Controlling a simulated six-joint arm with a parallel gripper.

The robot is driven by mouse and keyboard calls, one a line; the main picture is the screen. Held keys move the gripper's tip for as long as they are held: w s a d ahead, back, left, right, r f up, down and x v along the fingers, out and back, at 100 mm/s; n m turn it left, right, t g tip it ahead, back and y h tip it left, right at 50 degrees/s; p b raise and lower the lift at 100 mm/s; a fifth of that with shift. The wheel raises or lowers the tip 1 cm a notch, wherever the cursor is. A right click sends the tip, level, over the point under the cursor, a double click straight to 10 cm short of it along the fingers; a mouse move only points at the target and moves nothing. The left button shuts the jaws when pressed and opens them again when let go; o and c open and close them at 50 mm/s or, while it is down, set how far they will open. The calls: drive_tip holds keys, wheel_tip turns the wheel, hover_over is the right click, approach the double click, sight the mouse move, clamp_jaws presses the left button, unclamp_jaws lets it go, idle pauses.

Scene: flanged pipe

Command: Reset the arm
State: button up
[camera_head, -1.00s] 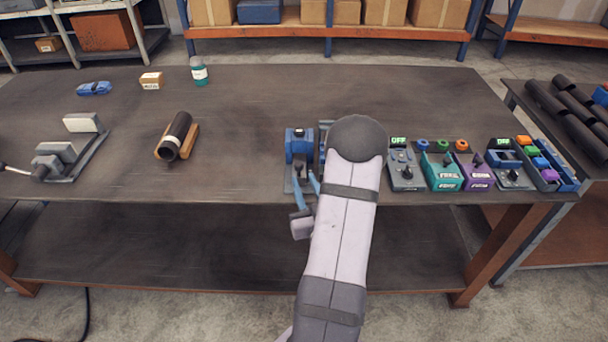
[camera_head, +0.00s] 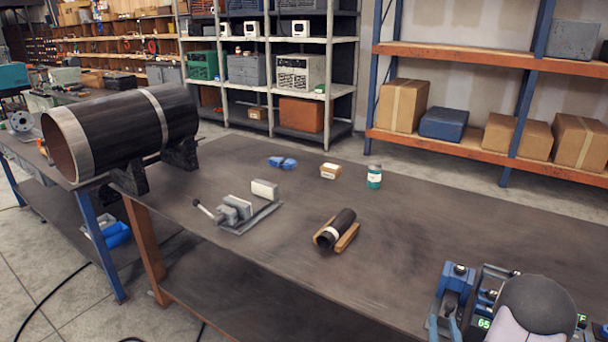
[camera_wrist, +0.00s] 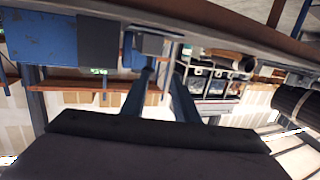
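My gripper (camera_wrist: 165,78) shows in the wrist view as two dark blue-grey fingers, with a visible gap between them and nothing held. My arm's rounded grey joint (camera_head: 537,303) is at the lower right of the head view, beside a blue device (camera_head: 456,284) at the workbench (camera_head: 270,240). The wrist view is tilted and shows a bench edge and shelving beyond the fingers.
A large black pipe (camera_head: 115,130) with metal bands rests on black supports at the left. A clamp (camera_head: 238,212), a small black roll in a wooden cradle (camera_head: 336,229), a teal jar (camera_head: 374,177), a small box (camera_head: 330,171) and a blue item (camera_head: 282,162) stand on the bench. Bare bench lies between.

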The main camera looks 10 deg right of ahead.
drive_tip(key=w+a+r+n+g+y+p, duration=0.1)
drive_tip(key=a+r+n+g+y+p, duration=0.15)
drive_tip(key=a+g+p, duration=0.35)
drive_tip(key=w+a+r+n+g+y+p, duration=0.1)
drive_tip(key=w+a+r+y+p, duration=0.2)
drive_tip(key=a, duration=0.5)
drive_tip(key=s+a+r+n+g+y+p, duration=0.2)
drive_tip(key=s+a+r+g+p, duration=0.75)
drive_tip(key=s+a, duration=0.6)
wheel_tip(320, 180, down, 22)
drive_tip(key=t+b, duration=0.1)
drive_tip(key=b, duration=2.4)
drive_tip(key=shift+s+d+f+t+b, duration=0.2)
drive_tip(key=shift+s+d+t+b, duration=0.1)
drive_tip(key=shift+s+t, duration=0.1)
wheel_tip(320, 180, up, 8)
drive_tip(key=p, duration=0.7)
drive_tip(key=shift+f, duration=0.25)
